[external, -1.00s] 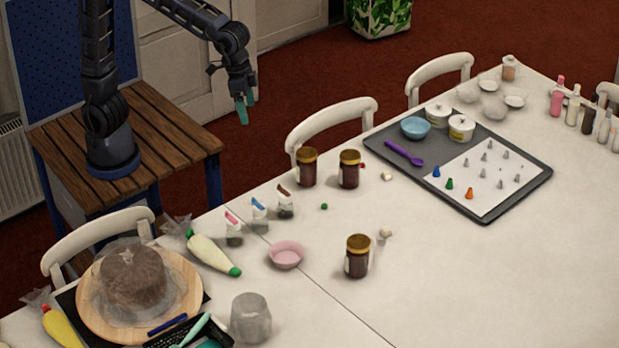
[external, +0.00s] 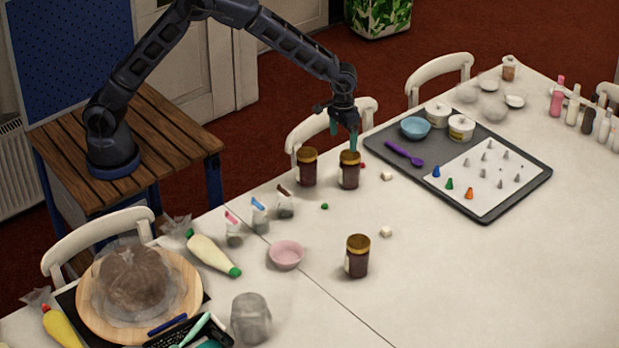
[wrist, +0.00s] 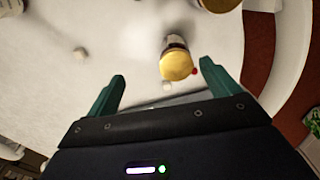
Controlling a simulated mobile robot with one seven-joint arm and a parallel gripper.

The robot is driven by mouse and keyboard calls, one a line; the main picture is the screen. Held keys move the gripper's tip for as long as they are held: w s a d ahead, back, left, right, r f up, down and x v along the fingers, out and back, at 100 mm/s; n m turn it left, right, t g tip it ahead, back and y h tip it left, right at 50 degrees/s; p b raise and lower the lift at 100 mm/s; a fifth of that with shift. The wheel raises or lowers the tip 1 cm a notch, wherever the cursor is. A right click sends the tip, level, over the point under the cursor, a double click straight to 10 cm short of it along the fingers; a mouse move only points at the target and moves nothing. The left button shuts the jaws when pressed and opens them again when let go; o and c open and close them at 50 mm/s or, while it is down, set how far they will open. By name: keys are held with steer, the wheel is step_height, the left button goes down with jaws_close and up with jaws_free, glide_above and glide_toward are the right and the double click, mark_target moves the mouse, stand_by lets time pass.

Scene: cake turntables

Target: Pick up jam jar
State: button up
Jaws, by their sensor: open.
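Three dark jam jars with gold lids stand upright on the white table. Two are side by side near the far edge, the left jar (external: 307,168) and the right jar (external: 349,172); the front jar (external: 357,258) stands nearer the camera. My gripper (external: 343,140) points down over the right jar, fingers apart and empty. In the wrist view, a gold-lidded jar (wrist: 176,66) shows between and beyond the two green fingers (wrist: 162,71), nearer the right finger. Part of another gold lid (wrist: 220,3) is cut off at the top edge. Contact with the right jar cannot be told.
A white chair (external: 300,133) stands behind the jars. A grey tray (external: 535,178) with a blue bowl, white tubs and piping tips lies to the right. A pink bowl (external: 286,254) sits front left. The table's right front is clear.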

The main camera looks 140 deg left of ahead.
steer(key=n, duration=0.1)
glide_toward(349, 167)
steer(key=shift+s+a+f, duration=0.9)
steer(key=shift+s+a, duration=0.15)
steer(key=shift+a, duration=0.15)
step_height(349, 167, down, 11)
steer(key=shift+w+r, duration=0.1)
steer(key=shift+r, duration=0.1)
steer(key=c, duration=1.6)
